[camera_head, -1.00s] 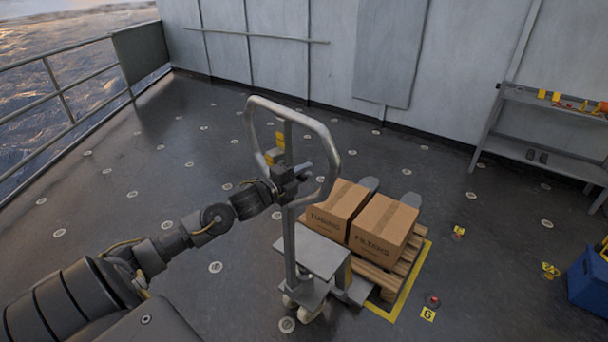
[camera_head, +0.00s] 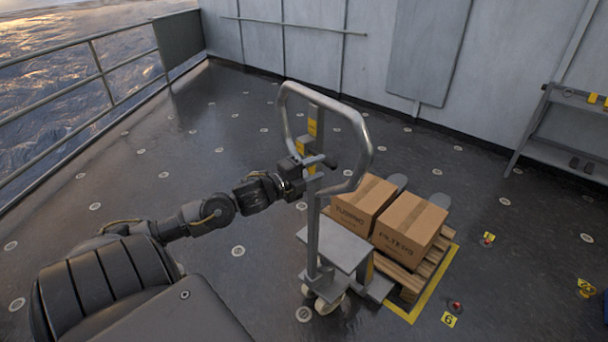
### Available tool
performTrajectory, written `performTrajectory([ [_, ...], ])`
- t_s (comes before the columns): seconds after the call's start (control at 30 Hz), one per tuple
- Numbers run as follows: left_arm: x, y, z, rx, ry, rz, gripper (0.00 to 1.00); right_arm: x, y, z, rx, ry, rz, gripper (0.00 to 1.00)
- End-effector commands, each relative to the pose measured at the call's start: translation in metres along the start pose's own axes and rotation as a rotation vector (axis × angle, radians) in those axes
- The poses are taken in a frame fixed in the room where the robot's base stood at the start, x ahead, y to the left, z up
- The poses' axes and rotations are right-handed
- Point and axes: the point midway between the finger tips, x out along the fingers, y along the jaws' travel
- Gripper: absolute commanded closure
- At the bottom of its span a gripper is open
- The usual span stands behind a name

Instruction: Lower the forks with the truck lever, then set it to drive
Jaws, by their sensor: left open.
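The pallet truck (camera_head: 341,250) stands right of centre with its looped grey handle (camera_head: 364,138) upright. A small dark lever (camera_head: 330,163) with yellow parts nearby sits inside the handle loop. My left gripper (camera_head: 307,172) is open at the lever, close to the handle's post; whether it touches is too small to tell. The pallet carries two cardboard boxes, one marked TUBING (camera_head: 352,215) and one marked FILTERS (camera_head: 395,245). My right gripper is not in view.
A yellow floor outline (camera_head: 443,273) surrounds the pallet, with a number 6 marker (camera_head: 449,320) beside it. A railing (camera_head: 97,75) runs along the left above water. A grey shelf (camera_head: 560,150) stands at the right by the wall. The deck at left is clear.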

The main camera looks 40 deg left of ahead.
Motion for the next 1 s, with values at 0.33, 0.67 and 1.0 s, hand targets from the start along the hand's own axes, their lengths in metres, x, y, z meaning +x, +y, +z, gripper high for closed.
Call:
performTrajectory([
  [0.33, -0.038, 0.001, -0.001, 0.000, 0.002, 0.001, 0.58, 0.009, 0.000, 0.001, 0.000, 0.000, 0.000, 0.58],
  [0.67, -0.043, -0.001, 0.000, 0.000, 0.001, -0.001, 0.58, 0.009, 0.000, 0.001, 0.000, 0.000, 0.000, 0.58],
  [1.0, -0.043, -0.001, 0.000, 0.000, 0.001, -0.001, 0.58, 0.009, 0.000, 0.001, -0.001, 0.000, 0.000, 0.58],
])
